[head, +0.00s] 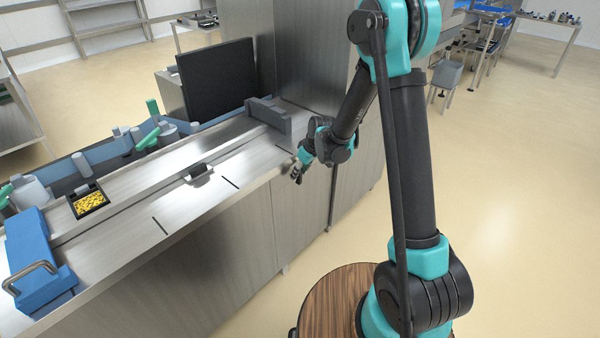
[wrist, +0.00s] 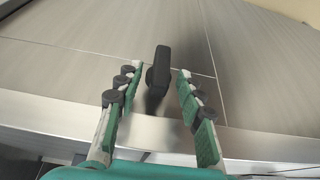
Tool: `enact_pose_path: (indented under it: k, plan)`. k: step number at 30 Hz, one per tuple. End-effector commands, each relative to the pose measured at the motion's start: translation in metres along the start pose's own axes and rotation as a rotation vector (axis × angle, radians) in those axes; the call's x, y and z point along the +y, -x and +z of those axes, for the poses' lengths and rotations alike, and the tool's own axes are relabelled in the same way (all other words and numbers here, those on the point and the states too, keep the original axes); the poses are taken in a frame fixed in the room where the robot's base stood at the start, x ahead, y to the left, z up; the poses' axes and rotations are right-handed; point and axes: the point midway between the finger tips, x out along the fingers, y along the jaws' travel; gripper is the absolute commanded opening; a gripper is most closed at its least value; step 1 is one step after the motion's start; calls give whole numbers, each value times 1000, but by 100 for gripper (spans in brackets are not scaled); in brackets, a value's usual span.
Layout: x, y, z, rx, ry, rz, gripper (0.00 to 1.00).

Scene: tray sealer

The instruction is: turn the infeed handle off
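In the head view my gripper (head: 297,174) is at the front edge of the steel machine top (head: 215,205). I cannot make out the handle there; my gripper may hide it.
A small black block (head: 200,171) sits mid-top. A tray of yellow pieces (head: 90,203) and a blue block with a metal handle (head: 38,265) are at left. A grey block (head: 268,115) and a dark screen (head: 217,80) stand behind.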

Motion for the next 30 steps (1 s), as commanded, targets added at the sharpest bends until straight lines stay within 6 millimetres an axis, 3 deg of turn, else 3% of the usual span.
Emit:
enact_pose_path:
  k: [7,17,30]
  plan:
    - [0,0,0,0,0,0,38]
    - [0,0,0,0,0,0,0]
    - [5,-1,0,0,-41,-93,0]
